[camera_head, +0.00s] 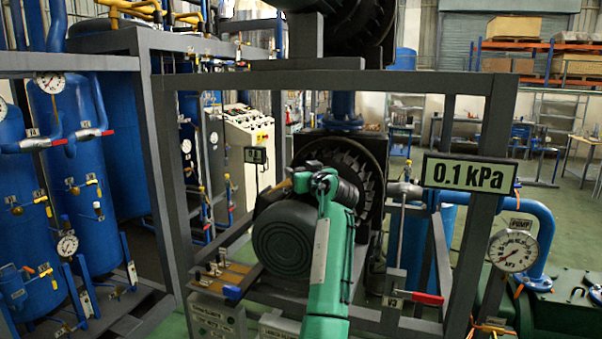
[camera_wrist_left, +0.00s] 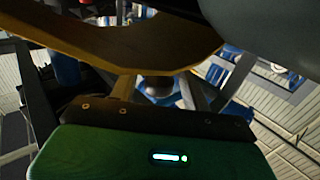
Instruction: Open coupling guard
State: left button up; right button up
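My left arm reaches up from the bottom middle of the head view, with its green wrist in front of the grey motor (camera_head: 284,240). My left gripper (camera_head: 322,182) is at the top of the motor, and its fingertips are mostly hidden by the wrist. A small strip of yellow-orange (camera_head: 272,192), probably the coupling guard, shows just left of the wrist. In the left wrist view a large curved yellow guard (camera_wrist_left: 110,45) spans the top, close beyond the gripper (camera_wrist_left: 158,90). I cannot tell whether the fingers touch it. My right gripper is in neither view.
A grey steel frame (camera_head: 330,78) surrounds the motor and the black finned wheel (camera_head: 355,170). A 0.1 kPa sign (camera_head: 468,175), a pressure gauge (camera_head: 512,250) and a red-handled valve (camera_head: 425,298) stand to the right. Blue tanks (camera_head: 65,190) stand at the left.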

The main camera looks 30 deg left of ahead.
pick_arm(q)
jog(key=shift+s+d+f, duration=0.15)
jog(key=shift+s+d, duration=0.05)
jog(key=shift+d, duration=0.25)
jog(key=b+v, duration=0.5)
jog(key=v, duration=0.8)
jog(key=shift+a, duration=0.15)
